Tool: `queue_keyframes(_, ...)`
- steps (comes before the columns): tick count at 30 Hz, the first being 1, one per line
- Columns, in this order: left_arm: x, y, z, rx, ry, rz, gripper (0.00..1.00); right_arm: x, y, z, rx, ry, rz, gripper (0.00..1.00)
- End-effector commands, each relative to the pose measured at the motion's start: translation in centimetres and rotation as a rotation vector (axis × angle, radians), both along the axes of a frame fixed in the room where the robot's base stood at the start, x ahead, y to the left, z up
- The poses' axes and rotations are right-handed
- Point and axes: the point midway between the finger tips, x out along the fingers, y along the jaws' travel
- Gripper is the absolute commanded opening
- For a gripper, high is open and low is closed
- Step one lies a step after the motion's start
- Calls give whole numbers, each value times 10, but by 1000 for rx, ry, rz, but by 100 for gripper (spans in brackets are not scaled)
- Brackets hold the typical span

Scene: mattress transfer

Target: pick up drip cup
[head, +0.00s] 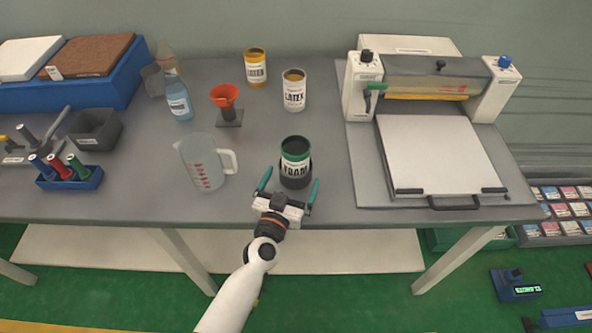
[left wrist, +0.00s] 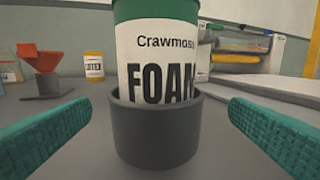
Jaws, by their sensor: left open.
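A dark grey round cup, which looks like the drip cup (head: 296,181), stands upright on the grey table near its front edge. A white can with a green rim and a FOAM label (head: 295,151) stands inside it. In the left wrist view the cup (left wrist: 156,133) is straight ahead, with the can (left wrist: 155,50) rising out of it. My left gripper (head: 291,180) is open, with one green finger on each side of the cup. In the left wrist view both fingers show gaps to the cup. My right gripper is not in view.
A clear measuring jug (head: 203,164) stands left of the cup. A red funnel on a stand (head: 228,103) and two LATEX cans (head: 294,90) are behind. A press-like machine (head: 435,150) fills the right side of the table (head: 250,205).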

Motion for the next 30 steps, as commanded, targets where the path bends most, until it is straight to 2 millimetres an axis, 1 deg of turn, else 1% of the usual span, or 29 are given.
queue_keyframes(4,19,-4,3,0,-3,-1,100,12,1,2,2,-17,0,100)
queue_keyframes(9,43,-11,2,-1,-2,0,100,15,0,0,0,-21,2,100)
queue_keyframes(13,50,-13,2,0,-1,0,100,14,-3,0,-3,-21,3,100)
queue_keyframes(19,49,-13,2,0,-1,0,100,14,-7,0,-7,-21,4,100)
queue_keyframes(20,49,-13,2,0,-1,0,97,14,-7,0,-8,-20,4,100)
queue_keyframes(21,49,-13,2,0,-1,0,90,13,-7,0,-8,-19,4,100)
queue_keyframes(30,49,-13,2,0,-1,0,42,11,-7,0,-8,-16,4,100)
